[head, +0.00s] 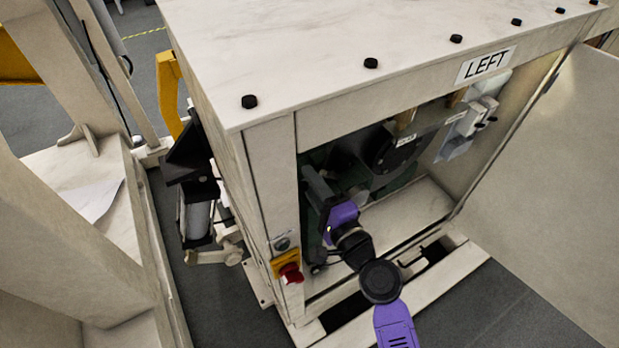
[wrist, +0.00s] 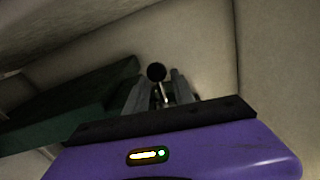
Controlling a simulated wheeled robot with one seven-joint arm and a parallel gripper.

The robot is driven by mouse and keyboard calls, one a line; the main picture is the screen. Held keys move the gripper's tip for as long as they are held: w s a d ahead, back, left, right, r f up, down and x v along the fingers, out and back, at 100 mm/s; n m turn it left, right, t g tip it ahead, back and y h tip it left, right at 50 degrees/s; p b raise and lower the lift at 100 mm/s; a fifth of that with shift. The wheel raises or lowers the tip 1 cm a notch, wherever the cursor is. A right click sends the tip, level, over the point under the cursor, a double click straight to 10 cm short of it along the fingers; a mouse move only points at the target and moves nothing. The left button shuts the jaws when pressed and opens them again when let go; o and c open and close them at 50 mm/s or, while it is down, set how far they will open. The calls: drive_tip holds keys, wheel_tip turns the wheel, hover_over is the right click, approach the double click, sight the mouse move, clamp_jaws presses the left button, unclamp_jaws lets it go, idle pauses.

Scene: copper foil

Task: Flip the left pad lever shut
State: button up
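The lever shows in the wrist view as a thin bright rod (wrist: 165,93) with a round black knob (wrist: 156,72). My gripper (wrist: 160,82) has its two grey fingers apart, with a gap between them. The knob and rod appear in line with that gap; I cannot tell whether a finger touches them. In the head view my purple wrist reaches into the open front of the cabinet (head: 275,145) marked LEFT (head: 485,64). The fingertips and the lever cannot be made out there.
The cabinet door (head: 560,170) stands open at the right. A red knob on a yellow plate (head: 290,272) sits on the front post close to my arm. Dark round machinery (head: 390,150) fills the cabinet's upper inside. A green block (wrist: 75,110) lies left of my fingers.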

drive_tip(key=shift+w+a, duration=0.15)
drive_tip(key=shift+w, duration=0.05)
clamp_jaws()
